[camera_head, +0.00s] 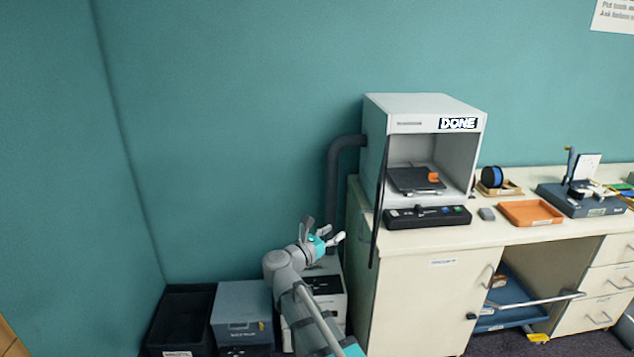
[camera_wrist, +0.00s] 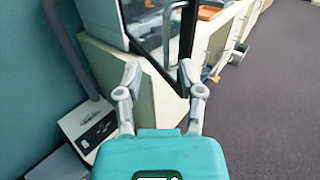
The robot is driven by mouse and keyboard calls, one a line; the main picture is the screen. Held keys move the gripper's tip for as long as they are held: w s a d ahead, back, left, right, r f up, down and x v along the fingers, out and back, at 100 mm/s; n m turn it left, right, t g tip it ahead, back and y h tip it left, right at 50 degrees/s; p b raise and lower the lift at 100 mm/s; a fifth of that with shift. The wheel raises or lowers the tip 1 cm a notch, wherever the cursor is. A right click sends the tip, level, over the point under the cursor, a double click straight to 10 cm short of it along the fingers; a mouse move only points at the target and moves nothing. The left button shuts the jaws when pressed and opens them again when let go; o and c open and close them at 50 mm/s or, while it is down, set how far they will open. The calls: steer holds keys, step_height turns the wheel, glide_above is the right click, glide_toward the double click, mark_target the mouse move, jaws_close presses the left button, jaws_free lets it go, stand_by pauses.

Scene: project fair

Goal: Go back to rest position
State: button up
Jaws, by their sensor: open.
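My gripper (camera_head: 325,229) is raised in front of the wall, left of the white cabinet enclosure (camera_head: 425,112) and the counter. Its fingers are apart with nothing between them. In the wrist view my gripper (camera_wrist: 159,82) is open and empty, pointing toward the counter's corner and the enclosure's dark-framed door (camera_wrist: 160,40). The enclosure bears a "DONE" sign (camera_head: 458,124) and its front is open. Inside it an orange piece (camera_head: 434,177) sits on a dark plate (camera_head: 412,181).
A black bin (camera_head: 180,318), a grey box (camera_head: 243,301) and a white unit (camera_head: 330,300) stand on the floor near my arm. The counter (camera_head: 420,238) carries an orange tray (camera_head: 531,213) and a blue spool (camera_head: 492,177). Grey floor (camera_wrist: 265,110) is clear at right.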

steer(key=w+a+r+n+t+y, duration=0.4)
steer(key=n+t+y, duration=0.45)
steer(key=n, duration=0.75)
steer(key=s+f+n+g+y, duration=0.3)
steer(key=f+n+g+y, duration=0.3)
steer(key=n, duration=0.5)
steer(key=s+f+n+g+y, duration=0.2)
steer(key=f+n+g+y, duration=0.2)
steer(key=f+n, duration=0.5)
steer(key=s+d+f+n+g+h, duration=0.2)
steer(key=s+d+f+n+g, duration=0.2)
steer(key=s+d, duration=0.3)
steer(key=s+d+f+n+g+h, duration=0.3)
steer(key=s+d+g, duration=0.4)
steer(key=s, duration=0.3)
steer(key=shift+s+f+n, duration=0.2)
steer(key=shift+f+n, duration=0.25)
steer(key=shift+n, duration=0.55)
steer(key=shift+s, duration=0.1)
